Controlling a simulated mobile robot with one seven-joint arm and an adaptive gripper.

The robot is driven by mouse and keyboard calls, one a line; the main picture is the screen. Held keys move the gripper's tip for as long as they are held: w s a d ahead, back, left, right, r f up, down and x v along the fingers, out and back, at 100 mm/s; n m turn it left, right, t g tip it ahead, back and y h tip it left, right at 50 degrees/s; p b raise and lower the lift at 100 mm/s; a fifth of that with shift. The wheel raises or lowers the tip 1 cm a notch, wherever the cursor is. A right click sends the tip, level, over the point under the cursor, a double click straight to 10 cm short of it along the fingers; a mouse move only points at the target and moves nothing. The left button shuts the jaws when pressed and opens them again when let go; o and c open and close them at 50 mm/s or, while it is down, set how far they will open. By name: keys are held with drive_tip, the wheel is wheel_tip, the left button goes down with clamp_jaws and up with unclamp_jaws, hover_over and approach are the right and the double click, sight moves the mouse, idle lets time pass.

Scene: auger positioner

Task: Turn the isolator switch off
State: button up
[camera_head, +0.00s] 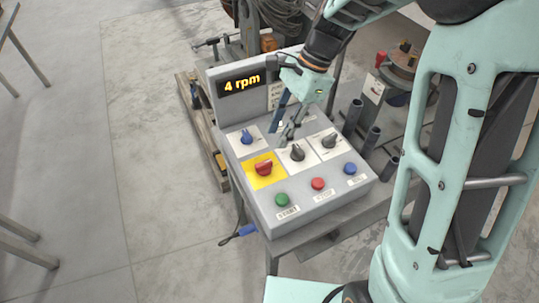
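The isolator switch, seen as a red rotary knob (264,168) on a yellow plate (257,182), sits at the lower left of the knobs on the grey control box (233,121). My gripper (285,140) is over the box's sloped face, to the upper right of the red knob and apart from it. Its dark fingers point down near the black knobs. I cannot tell whether the fingers are open or shut, and nothing is visible between them.
A blue knob (246,138) and black knobs (297,153) and (329,140) surround it. Green (282,200), red (318,184) and blue (350,169) buttons line the front edge. A display (241,83) reads "4 rpm". Dark upright cylinders (352,117) stand at right.

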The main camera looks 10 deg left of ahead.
sight(264, 163)
drive_tip(key=x, duration=1)
clamp_jaws()
